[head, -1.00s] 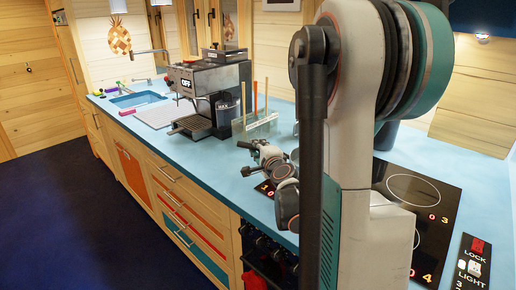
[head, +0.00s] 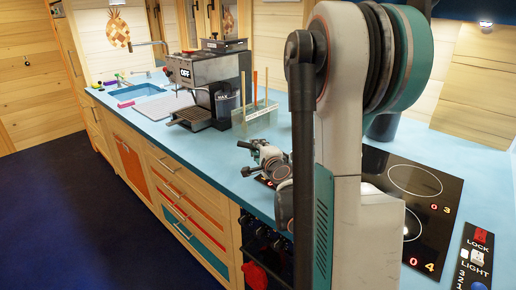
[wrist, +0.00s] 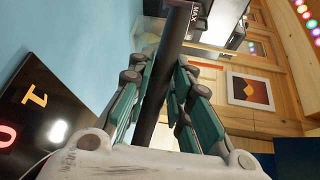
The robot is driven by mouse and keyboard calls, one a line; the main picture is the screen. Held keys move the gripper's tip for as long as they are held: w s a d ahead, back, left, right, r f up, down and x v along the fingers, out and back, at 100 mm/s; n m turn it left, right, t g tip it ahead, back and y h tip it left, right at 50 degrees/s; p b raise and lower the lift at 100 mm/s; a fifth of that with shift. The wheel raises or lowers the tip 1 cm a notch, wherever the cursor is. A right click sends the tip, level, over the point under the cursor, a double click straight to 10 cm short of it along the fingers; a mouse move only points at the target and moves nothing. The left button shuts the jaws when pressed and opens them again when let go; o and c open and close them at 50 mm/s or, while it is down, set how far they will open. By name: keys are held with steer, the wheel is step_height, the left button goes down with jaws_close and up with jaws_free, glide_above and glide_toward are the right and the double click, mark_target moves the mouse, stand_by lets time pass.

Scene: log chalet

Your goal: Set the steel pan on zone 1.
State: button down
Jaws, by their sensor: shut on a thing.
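My gripper (wrist: 175,80) is shut on a long dark bar (wrist: 155,105), which looks like the steel pan's handle; it runs between the teal fingers in the wrist view. I cannot make out the pan's body in either view. In the head view my gripper (head: 245,159) is low over the blue counter, left of my upright arm. The black hob (head: 415,190) shows to the right of my arm, with zones marked 3 and 4. In the wrist view, a figure 1 (wrist: 35,97) marks zone 1 on the hob at the left. My arm hides part of the hob in the head view.
A coffee machine (head: 208,82) stands on the counter (head: 190,137), beside a clear holder (head: 255,118) with upright sticks. A sink (head: 135,92) lies farther back. A switch panel (head: 475,262) is at the right front. Dark floor is open at the left.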

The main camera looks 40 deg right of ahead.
steer(key=shift+f, duration=0.3)
steer(key=c, duration=1.3)
jaws_free()
steer(key=shift+c, duration=0.2)
steer(key=v, duration=1.2)
steer(key=shift+f, duration=0.1)
